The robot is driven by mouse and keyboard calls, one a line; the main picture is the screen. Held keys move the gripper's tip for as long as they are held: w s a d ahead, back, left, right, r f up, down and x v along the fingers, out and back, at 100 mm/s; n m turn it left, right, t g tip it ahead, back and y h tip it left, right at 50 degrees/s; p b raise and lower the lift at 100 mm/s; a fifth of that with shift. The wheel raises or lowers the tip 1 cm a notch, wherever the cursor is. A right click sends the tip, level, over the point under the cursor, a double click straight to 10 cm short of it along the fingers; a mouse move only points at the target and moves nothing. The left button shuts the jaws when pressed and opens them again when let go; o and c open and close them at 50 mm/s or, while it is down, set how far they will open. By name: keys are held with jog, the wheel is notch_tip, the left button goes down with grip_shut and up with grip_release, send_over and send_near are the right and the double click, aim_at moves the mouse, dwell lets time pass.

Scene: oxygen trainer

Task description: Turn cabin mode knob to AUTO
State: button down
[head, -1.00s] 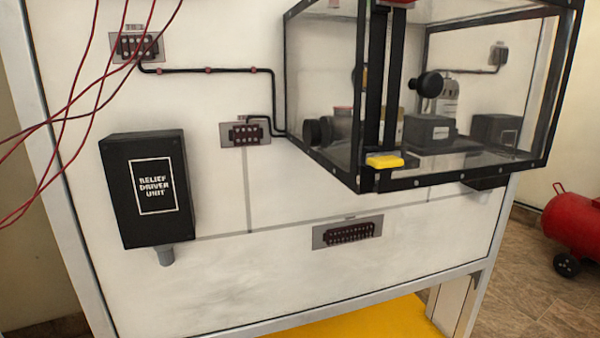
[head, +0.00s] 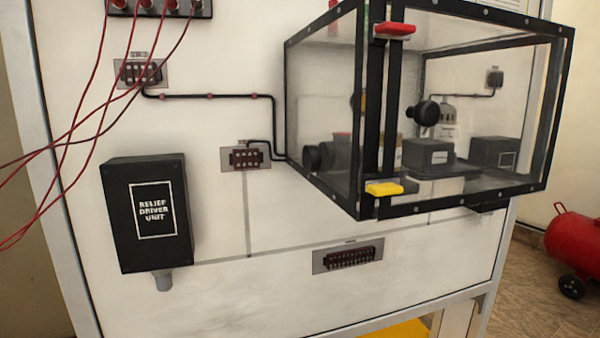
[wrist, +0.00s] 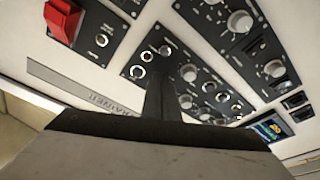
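The wrist view shows black control panels with several grey round knobs. One knob (wrist: 188,72) is just right of my gripper's tip, another (wrist: 240,20) is on the upper right panel, and a third (wrist: 274,68) is at the right. The labels are too small to read, so I cannot tell which is the cabin mode knob or its setting. My gripper (wrist: 163,72) shows as a dark, narrow shape in front of the middle panel. I cannot tell whether its fingers are apart or touching a panel. The head view shows neither knob panels nor my gripper.
A clear box (head: 458,207) with black edges juts out from the white board (head: 300,225). A black relief driver unit (head: 120,190) is at left, with red cables (head: 85,110) hanging above. A red switch cover (wrist: 64,18) and small screen (wrist: 270,128) show in the wrist view.

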jog(key=shift+d+f, duration=0.1)
jog(key=shift+d, duration=0.05)
jog(key=v, duration=0.4)
jog(key=r+v, duration=0.1)
jog(key=v, duration=0.1)
jog(key=shift+s, duration=0.1)
dwell(0.5)
jog(key=w+a, duration=0.4)
jog(key=w, duration=0.1)
jog(key=shift+f, duration=0.35)
dwell(0.5)
jog(key=shift+a+r, duration=0.15)
dwell(0.6)
jog(key=shift+w+d+r, duration=0.15)
jog(key=shift+d, duration=0.35)
